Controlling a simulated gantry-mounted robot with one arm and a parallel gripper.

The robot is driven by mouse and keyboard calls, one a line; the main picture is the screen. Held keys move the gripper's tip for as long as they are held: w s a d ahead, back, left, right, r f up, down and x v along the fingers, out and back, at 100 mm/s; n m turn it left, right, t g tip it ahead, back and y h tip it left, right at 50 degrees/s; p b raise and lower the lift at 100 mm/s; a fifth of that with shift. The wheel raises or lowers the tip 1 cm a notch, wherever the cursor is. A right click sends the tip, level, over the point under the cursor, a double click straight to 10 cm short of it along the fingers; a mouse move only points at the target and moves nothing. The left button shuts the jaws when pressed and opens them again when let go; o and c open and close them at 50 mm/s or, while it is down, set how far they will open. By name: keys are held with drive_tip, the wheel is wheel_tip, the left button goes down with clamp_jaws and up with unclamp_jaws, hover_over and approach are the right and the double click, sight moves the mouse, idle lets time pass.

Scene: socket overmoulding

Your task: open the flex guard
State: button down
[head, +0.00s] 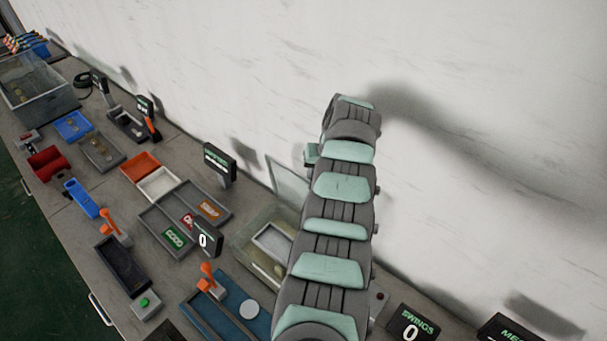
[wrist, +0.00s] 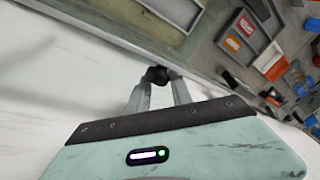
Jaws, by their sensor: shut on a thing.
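The flex guard looks like a clear panel (head: 287,186), raised at a slant at the back of a clear-walled box (head: 249,237) in the head view. My arm hides its right part. In the wrist view, my gripper (wrist: 157,82) has its two grey fingers closed around a small black knob (wrist: 156,73). The knob sits by the edge of a pale clear panel (wrist: 110,28), which appears to be the guard. In the head view my fingers are hidden behind my arm.
A white wall (head: 470,120) stands close behind the bench. Left of the box are grey trays with coloured cards (head: 174,237), a small display reading 0 (head: 205,240) and an orange lever (head: 208,275).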

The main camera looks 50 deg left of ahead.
drive_tip(key=shift+w+d+f, duration=0.25)
drive_tip(key=shift+d+f, duration=0.1)
drive_tip(key=shift+d, duration=0.25)
drive_tip(key=c, duration=1.4)
unclamp_jaws()
drive_tip(key=shift+d, duration=0.25)
drive_tip(key=o, duration=0.3)
drive_tip(key=shift+a, duration=0.1)
drive_tip(key=shift+s+a+r, duration=0.1)
drive_tip(key=shift+a+r, duration=0.05)
drive_tip(key=shift+a, duration=0.05)
drive_tip(key=shift+r, duration=0.25)
drive_tip(key=b+v, duration=0.1)
drive_tip(key=v, duration=0.9)
drive_tip(key=shift+r, duration=0.15)
